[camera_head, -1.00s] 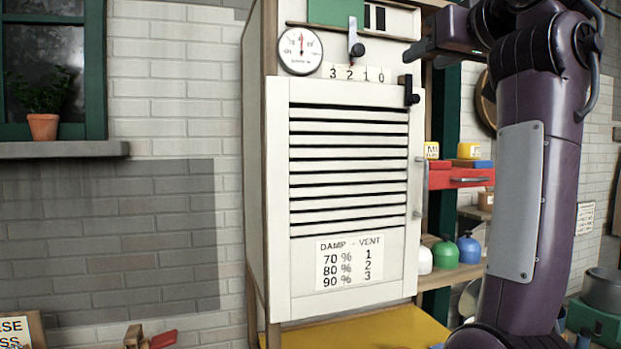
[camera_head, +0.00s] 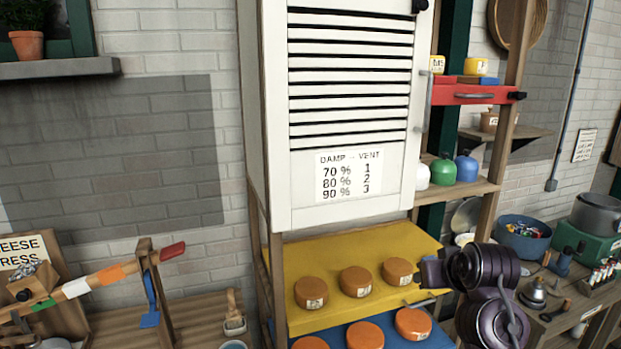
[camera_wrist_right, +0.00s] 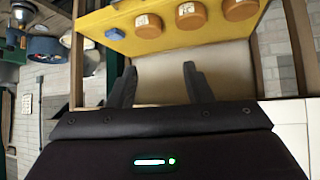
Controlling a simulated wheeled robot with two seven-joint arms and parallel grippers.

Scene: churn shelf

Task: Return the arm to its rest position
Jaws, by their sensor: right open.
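My right arm is folded low at the right in the head view, with its purple joints in front of the bench. Its dark right gripper (camera_head: 432,273) is beside the right edge of the yellow shelf (camera_head: 345,243). In the right wrist view the two black fingers of that gripper (camera_wrist_right: 160,85) stand wide apart with nothing between them. The yellow shelf also shows there (camera_wrist_right: 200,42), with orange cheeses along its edge. My left gripper is in neither view.
A white louvred cabinet (camera_head: 350,110) stands above the yellow shelf and a blue shelf (camera_head: 435,338), which both hold orange cheeses. A cheese press (camera_head: 95,280) is at the left. A bench with a blue bowl (camera_head: 522,238) and grey pot (camera_head: 598,212) is at the right.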

